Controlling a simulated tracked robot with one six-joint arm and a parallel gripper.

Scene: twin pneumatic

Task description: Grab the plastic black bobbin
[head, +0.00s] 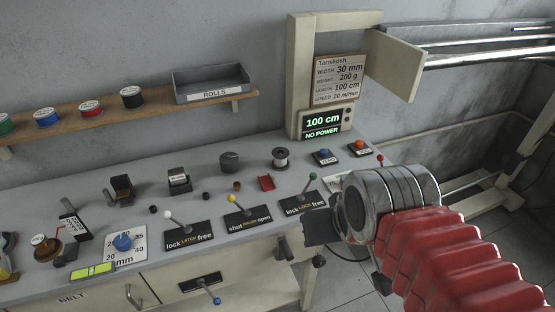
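A black spool with a pale label on top (132,97) stands at the right end of the row on the wooden shelf. A dark round piece (229,162) and a small spool with a dark rim and pale middle (280,158) stand on the bench below. I cannot tell for sure which of these is the plastic black bobbin. My gripper (318,228) is at the right front, over the bench's front edge, well apart from the shelf and these pieces. Its dark end is partly hidden by my wrist, so its opening does not show.
The shelf (205,108) also bears green, blue and red spools and a grey ROLLS tray (211,84). Levers on black plates line the bench front. A display (325,123) reads 100 cm, NO POWER, on a beige frame. Metal rails (480,55) run at the right.

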